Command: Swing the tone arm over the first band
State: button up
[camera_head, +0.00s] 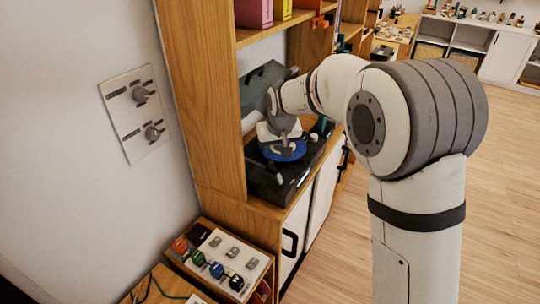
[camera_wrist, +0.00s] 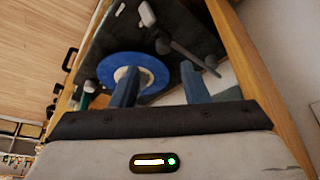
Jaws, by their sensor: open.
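The record player (camera_head: 262,186) stands on a cabinet shelf, with a blue disc (camera_head: 285,151) on it. In the wrist view the blue disc (camera_wrist: 152,66) has a pale centre. A slim grey bar (camera_wrist: 190,54), apparently the tone arm, runs from a dark round mount to the right of the disc; it appears clear of the disc. My gripper (camera_wrist: 158,70) is open, its two fingers apart with nothing seen between them. The left finger overlaps the disc's pale centre in the picture; the right finger is near the bar. In the head view my gripper (camera_head: 281,140) hides part of the disc.
A tinted panel (camera_head: 262,84) stands up behind the player. Wooden shelf sides (camera_head: 210,95) close in on the left. A low box with coloured knobs (camera_head: 217,270) stands at front left. A wall plate with two knobs (camera_head: 137,112) is at left. Open floor lies at right.

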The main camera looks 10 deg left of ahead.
aim_at(271, 161)
jog(key=p+x, duration=0.1)
jog(key=x, duration=0.7)
jog(key=shift+w+a, duration=0.1)
jog(key=shift+a, duration=0.1)
grip_shut()
